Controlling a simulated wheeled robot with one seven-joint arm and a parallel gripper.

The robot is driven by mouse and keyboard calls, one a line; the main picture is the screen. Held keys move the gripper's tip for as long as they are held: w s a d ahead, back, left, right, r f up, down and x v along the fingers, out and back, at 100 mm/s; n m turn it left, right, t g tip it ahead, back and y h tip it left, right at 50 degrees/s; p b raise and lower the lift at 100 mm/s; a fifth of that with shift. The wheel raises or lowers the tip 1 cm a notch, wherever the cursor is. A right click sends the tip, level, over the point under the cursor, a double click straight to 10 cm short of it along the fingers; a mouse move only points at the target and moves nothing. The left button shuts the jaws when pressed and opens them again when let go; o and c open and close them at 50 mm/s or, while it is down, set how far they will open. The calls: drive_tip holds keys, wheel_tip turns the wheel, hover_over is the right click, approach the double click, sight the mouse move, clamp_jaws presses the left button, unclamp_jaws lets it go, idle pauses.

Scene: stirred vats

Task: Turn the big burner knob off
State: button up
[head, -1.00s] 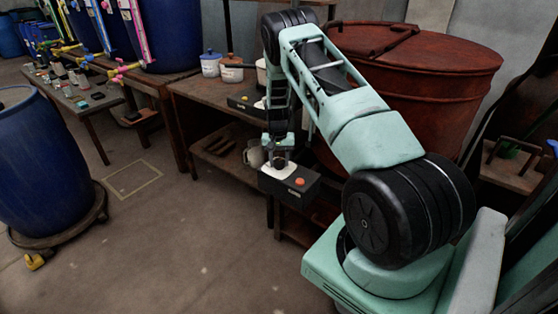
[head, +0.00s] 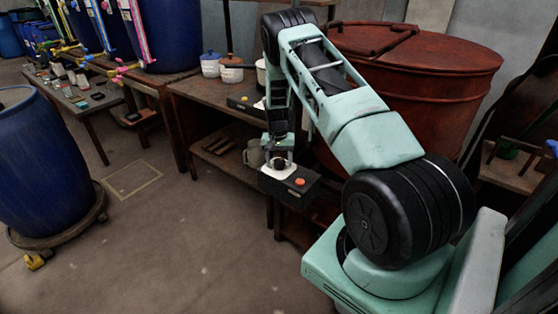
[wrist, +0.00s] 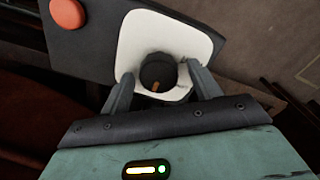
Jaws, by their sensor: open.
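The big burner knob is a dark round knob (wrist: 157,72) with an orange mark, on a white plate (wrist: 137,45) on a dark control box (wrist: 95,38). The mark points toward the bottom of the wrist view. In the head view the box (head: 279,182) juts from the front of the workbench, with the white plate (head: 267,171) on top. My gripper (wrist: 160,72) is open, with one finger on each side of the knob in the wrist view. A gap shows beside the knob on both sides; I cannot tell how deep the fingers reach.
A red-orange button (wrist: 67,13) sits on the same box, beside the plate. A second control box (head: 244,104) with a yellow button stands on the workbench (head: 190,88). A large rust-red vat (head: 440,95) is close behind my arm.

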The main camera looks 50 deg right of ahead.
sight(277, 160)
wheel_tip(277, 160, up, 17)
drive_tip(key=shift+w+a+r, duration=0.2)
drive_tip(key=shift+w, duration=0.05)
idle(0.7)
drive_tip(key=a+r+n+y+p, duration=0.15)
drive_tip(key=a+r, duration=0.25)
drive_tip(key=a, duration=0.6)
drive_tip(key=a+r+n+h+p, duration=0.1)
drive_tip(key=a+r+n+p, duration=0.2)
drive_tip(key=a, duration=0.7)
drive_tip(key=s+a+r+n+y+p, duration=0.1)
drive_tip(key=s+a+r+n, duration=0.2)
drive_tip(key=a, duration=0.5)
drive_tip(key=s+a+r+n, duration=0.1)
drive_tip(key=s+a+r, duration=0.2)
drive_tip(key=a+r, duration=0.35)
drive_tip(key=s+a+r+n+p, duration=0.2)
drive_tip(key=s+a+n, duration=0.3)
drive_tip(key=s, duration=0.7)
drive_tip(key=s+a+r+n+p, duration=0.2)
drive_tip(key=s+a+n, duration=0.2)
drive_tip(key=s+a, duration=0.5)
drive_tip(key=s, duration=0.4)
drive_tip(key=shift+r+n+h, duration=0.25)
drive_tip(key=shift+n+h, duration=0.1)
drive_tip(key=shift+s+f, duration=0.1)
drive_tip(key=shift+s, duration=0.05)
drive_tip(key=shift+c, duration=0.2)
